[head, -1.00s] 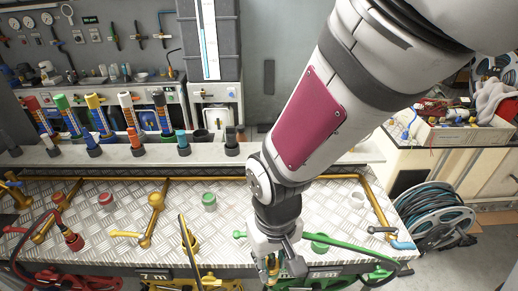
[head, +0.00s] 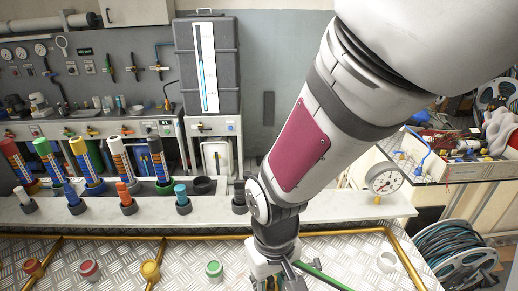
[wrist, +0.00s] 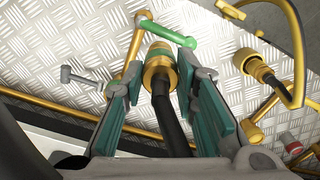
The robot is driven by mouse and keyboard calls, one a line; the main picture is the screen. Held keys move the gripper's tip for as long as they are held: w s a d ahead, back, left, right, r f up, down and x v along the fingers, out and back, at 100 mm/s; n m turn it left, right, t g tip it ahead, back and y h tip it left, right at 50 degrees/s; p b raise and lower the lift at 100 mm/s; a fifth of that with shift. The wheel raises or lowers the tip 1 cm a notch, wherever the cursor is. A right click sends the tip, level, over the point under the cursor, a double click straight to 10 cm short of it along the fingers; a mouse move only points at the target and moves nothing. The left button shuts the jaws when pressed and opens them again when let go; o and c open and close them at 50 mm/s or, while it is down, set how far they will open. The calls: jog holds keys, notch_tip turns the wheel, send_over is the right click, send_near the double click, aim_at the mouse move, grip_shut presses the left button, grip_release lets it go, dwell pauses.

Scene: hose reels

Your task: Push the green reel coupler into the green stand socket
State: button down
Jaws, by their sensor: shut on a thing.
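My gripper (wrist: 160,82) is shut on a brass coupler (wrist: 158,78) with a black hose running back from it, in the wrist view. A green ring (wrist: 157,48) shows at the coupler's far end. It lies beside a green pipe or lever (wrist: 181,39) over the metal plate. I cannot tell whether the ring belongs to the coupler or the green stand socket, nor how deep any fit is. In the head view, my wrist (head: 275,258) is at the bottom edge and the fingertips are out of frame. A green bar (head: 325,278) shows to its right.
In the wrist view, another brass coupler (wrist: 254,64) with a yellow hose lies at the right.

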jog(key=w+d+f, duration=0.1)
jog(key=w, duration=0.3)
jog(key=w+d+f, duration=0.1)
jog(key=w+f, duration=0.1)
jog(key=w, duration=0.2)
jog(key=w+d+f, duration=0.1)
jog(key=w, duration=0.2)
jog(key=shift+w+d+f+b, duration=0.25)
jog(key=shift+w+f+b, duration=0.1)
jog(key=shift+w+b, duration=0.05)
jog(key=c, duration=1.3)
grip_release()
notch_tip(320, 180, up, 12)
jog(key=s+d+r+m+t, duration=0.1)
jog(key=s+d+r+t, duration=0.1)
jog(key=s+d+r, duration=0.2)
jog(key=s+d+r+m+t, duration=0.1)
jog(key=s+d+r+m, duration=0.1)
jog(key=s+r, duration=0.3)
jog(key=s+d+r+m+t, duration=0.1)
jog(key=s+d+r+t, duration=0.1)
jog(key=s+d+r, duration=0.2)
jog(key=shift+s+d+r+m+t, duration=0.15)
jog(key=shift+s+d, duration=0.3)
jog(key=shift+s, duration=0.15)
jog(key=shift+s+d+r+m+t, duration=0.15)
jog(key=shift+s+d, duration=0.25)
jog(key=shift+s, duration=0.15)
